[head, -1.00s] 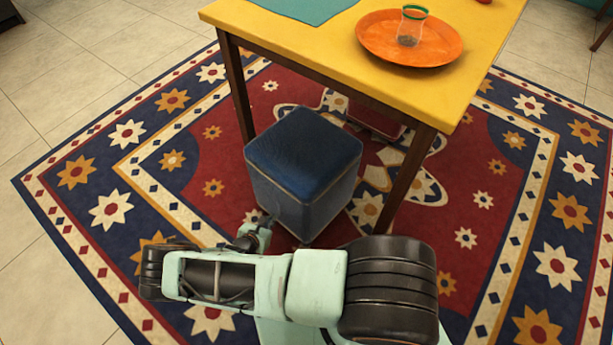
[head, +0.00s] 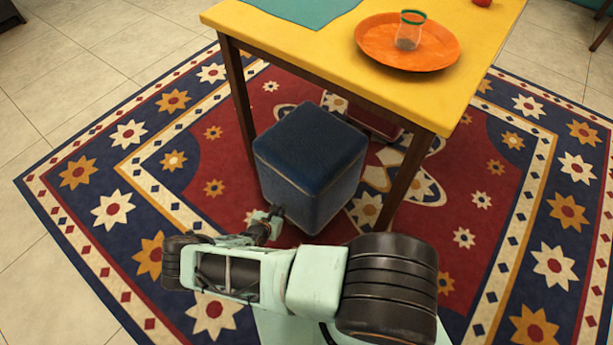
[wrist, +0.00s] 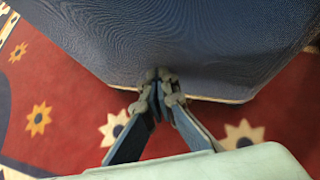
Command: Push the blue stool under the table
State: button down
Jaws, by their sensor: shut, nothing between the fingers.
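The blue stool (head: 310,165) is a padded cube on the rug, at the near side of the yellow table (head: 300,50). It stands between two dark table legs, partly under the near edge and turned at an angle to it. My gripper (head: 276,212) is at the stool's lower near-left side. In the wrist view my gripper (wrist: 159,84) is shut and empty, its tips against or very close to the blue side face of the stool (wrist: 200,50), just above its pale bottom edge.
A near table leg (head: 405,180) stands to the right of the stool, a left leg (head: 240,95) behind it. An orange tray (head: 370,50) with a glass (head: 410,32) is on the table. A dark red object (head: 375,122) is under the table. The patterned rug (head: 110,210) is clear at left.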

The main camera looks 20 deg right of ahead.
aim_at(287, 203)
jog(key=shift+w+d, duration=0.2)
jog(key=shift+d, duration=0.25)
jog(key=shift+w+d+r+p, duration=0.1)
jog(key=shift+w+d+p, duration=0.2)
jog(key=shift+w+d, duration=0.4)
jog(key=shift+w+d+p, duration=0.25)
jog(key=shift+w+d, duration=0.15)
jog(key=shift+d, duration=0.55)
jog(key=shift+w+d, duration=0.5)
jog(key=shift+d, duration=0.2)
jog(key=shift+w+d, duration=0.55)
jog(key=shift+d, duration=0.25)
jog(key=shift+w+d, duration=0.6)
jog(key=shift+d, duration=0.25)
jog(key=shift+w+d, duration=0.55)
jog(key=shift+d, duration=0.25)
jog(key=shift+w+d, duration=1.2)
jog(key=shift+d, duration=0.6)
jog(key=s+a, duration=0.5)
jog(key=a, duration=0.2)
jog(key=shift+a, duration=0.4)
